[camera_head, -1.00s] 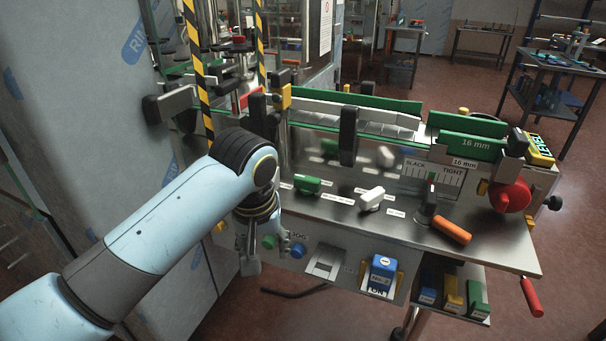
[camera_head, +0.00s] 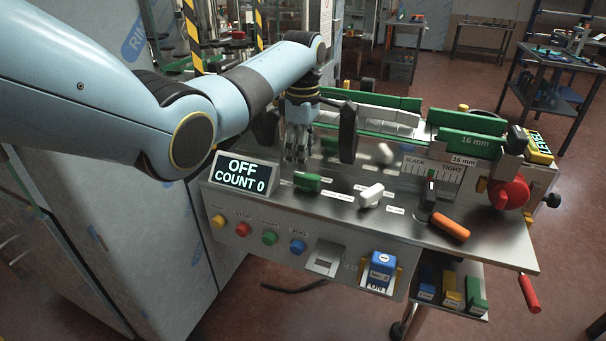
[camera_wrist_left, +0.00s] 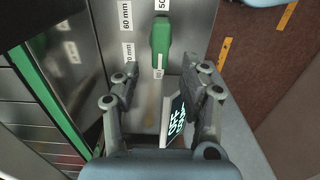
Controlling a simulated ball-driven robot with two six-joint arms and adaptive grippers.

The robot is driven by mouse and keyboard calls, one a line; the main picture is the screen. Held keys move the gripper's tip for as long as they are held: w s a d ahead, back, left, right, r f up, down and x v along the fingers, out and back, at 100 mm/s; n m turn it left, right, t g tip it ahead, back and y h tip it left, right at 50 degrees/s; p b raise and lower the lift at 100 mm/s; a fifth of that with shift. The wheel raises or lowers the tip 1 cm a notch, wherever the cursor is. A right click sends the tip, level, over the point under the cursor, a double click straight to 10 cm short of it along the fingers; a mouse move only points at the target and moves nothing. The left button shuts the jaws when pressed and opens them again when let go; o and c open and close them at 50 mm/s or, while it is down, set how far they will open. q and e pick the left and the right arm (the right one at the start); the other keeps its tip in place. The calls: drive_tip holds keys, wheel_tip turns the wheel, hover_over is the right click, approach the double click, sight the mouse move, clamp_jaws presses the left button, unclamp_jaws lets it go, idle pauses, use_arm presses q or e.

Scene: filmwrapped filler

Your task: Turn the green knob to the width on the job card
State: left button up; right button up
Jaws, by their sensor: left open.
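The green knob (camera_head: 308,181) sits on the steel console top, just right of the display. In the left wrist view the knob (camera_wrist_left: 161,40) stands lengthwise up the picture, with small width labels around it; one reads "60 mm" (camera_wrist_left: 126,14). My left gripper (camera_head: 297,158) hangs just above and behind the knob in the head view. In the wrist view its open fingers (camera_wrist_left: 160,75) are spread either side of the knob's near end, apart from it and empty. I cannot make out a job card for sure. My right gripper is not in view.
A display (camera_head: 242,175) reads "OFF COUNT 0". A white knob (camera_head: 371,195) and an orange-handled lever (camera_head: 449,226) stand to the right. A dark upright post (camera_head: 348,132) rises close to the gripper. Coloured buttons (camera_head: 270,237) line the front panel.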

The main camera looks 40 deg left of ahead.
sight(303, 173)
use_arm(q)
wheel_tip(303, 173, down, 6)
drive_tip(key=shift+b, duration=0.3)
clamp_jaws()
